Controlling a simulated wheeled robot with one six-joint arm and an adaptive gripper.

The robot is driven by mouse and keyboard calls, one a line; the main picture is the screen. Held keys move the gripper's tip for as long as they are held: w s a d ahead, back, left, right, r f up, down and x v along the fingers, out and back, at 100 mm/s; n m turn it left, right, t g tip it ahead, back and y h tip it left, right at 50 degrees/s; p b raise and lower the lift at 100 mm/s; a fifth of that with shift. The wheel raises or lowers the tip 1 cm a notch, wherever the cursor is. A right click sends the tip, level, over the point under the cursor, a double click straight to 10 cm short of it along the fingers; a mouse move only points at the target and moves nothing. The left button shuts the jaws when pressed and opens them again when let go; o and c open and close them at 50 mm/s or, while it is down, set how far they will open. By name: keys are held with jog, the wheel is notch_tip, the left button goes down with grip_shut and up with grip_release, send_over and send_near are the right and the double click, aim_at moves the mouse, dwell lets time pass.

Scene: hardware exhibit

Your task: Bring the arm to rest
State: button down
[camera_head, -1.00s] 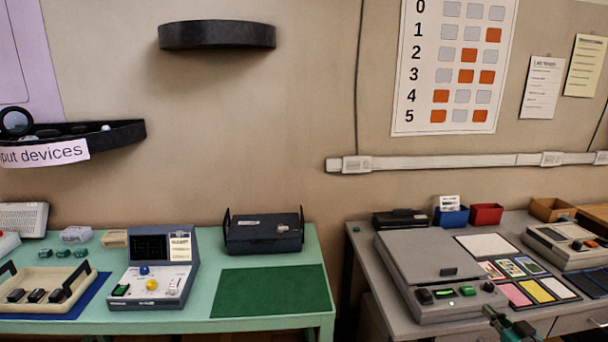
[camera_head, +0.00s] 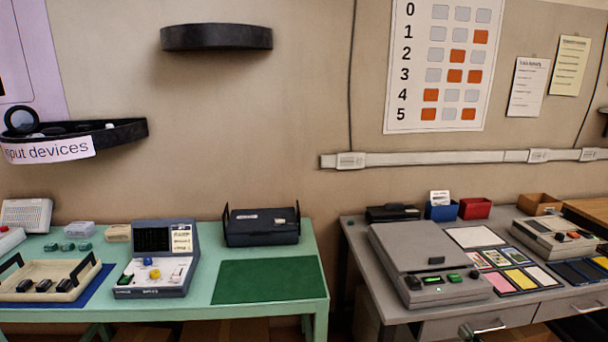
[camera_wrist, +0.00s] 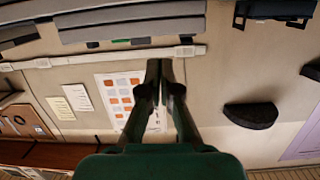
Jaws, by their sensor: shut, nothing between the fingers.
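My gripper (camera_wrist: 160,72) shows in the wrist view with its two dark fingers together at the tips and nothing between them. The wrist view is upside down, with the wall chart (camera_wrist: 118,95) and the black wall shelf (camera_wrist: 250,115) beyond the fingers.
The green table (camera_head: 300,275) on the left holds a blue-grey console (camera_head: 160,262), a dark box (camera_head: 262,226) and a beige tray (camera_head: 40,283). The grey table holds a large grey device (camera_head: 425,262) and coloured cards. A white rail (camera_head: 430,158) runs along the wall.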

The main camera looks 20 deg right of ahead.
jog(key=s+a+f+m+g, duration=0.1)
jog(key=s+a+f, duration=0.1)
jog(key=a+f, duration=0.35)
jog(key=s+a+f, duration=0.2)
jog(key=a+f, duration=0.1)
jog(key=a, duration=0.5)
jog(key=s+a+f, duration=0.3)
jog(key=s+a, duration=0.8)
jog(key=a, duration=0.3)
jog(key=s+a+r+n+y, duration=0.2)
jog(key=s+a+r, duration=0.4)
jog(key=s, duration=0.5)
jog(key=s+a+r+n+y, duration=0.2)
jog(key=s+a+r, duration=0.5)
jog(key=s, duration=0.4)
